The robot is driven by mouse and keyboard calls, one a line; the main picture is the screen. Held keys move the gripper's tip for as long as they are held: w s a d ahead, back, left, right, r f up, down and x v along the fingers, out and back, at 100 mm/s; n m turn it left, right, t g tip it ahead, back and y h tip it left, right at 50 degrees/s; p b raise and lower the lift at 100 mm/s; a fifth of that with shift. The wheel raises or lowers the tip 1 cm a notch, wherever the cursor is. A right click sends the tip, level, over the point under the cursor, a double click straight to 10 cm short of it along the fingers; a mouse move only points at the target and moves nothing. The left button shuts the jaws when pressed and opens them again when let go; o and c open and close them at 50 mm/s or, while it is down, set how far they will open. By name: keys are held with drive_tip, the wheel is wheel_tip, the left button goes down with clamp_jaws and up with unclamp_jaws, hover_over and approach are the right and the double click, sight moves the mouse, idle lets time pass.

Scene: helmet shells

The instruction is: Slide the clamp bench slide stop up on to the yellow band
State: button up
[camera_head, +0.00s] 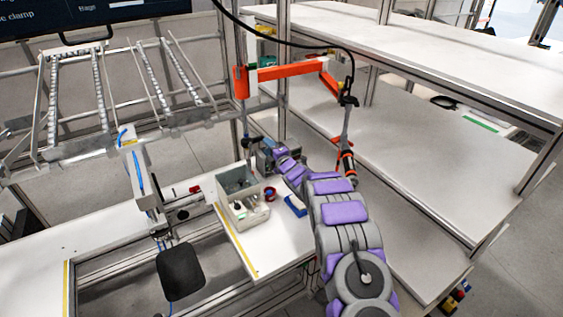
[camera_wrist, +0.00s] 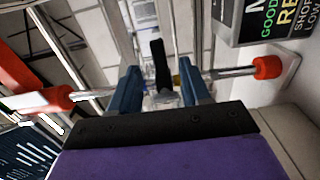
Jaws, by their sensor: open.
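In the wrist view, my gripper (camera_wrist: 161,82) is open, with its two blue fingers apart. A black upright piece (camera_wrist: 159,65), possibly the slide stop's lever, shows between and beyond the fingers. A metal rod (camera_wrist: 228,73) with red ends runs across behind them. A small yellow patch (camera_wrist: 177,80) shows by the right finger; I cannot tell whether it is the yellow band. Contact between the fingers and these parts cannot be made out. In the head view, my gripper (camera_head: 266,155) is small beside the upright post, and the stop cannot be picked out.
A grey bin (camera_head: 236,183) with small parts stands on the white bench (camera_head: 275,245) left of my arm. An orange-red bracket (camera_head: 290,72) and a hanging tool (camera_head: 346,150) are close above and right. White shelves (camera_head: 420,160) fill the right. A sign (camera_wrist: 270,20) is at the wrist view's upper right.

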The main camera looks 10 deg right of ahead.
drive_tip(key=p+v, duration=0.1)
drive_tip(key=v, duration=0.8)
drive_tip(key=shift+s, duration=0.3)
drive_tip(key=shift+d, duration=0.1)
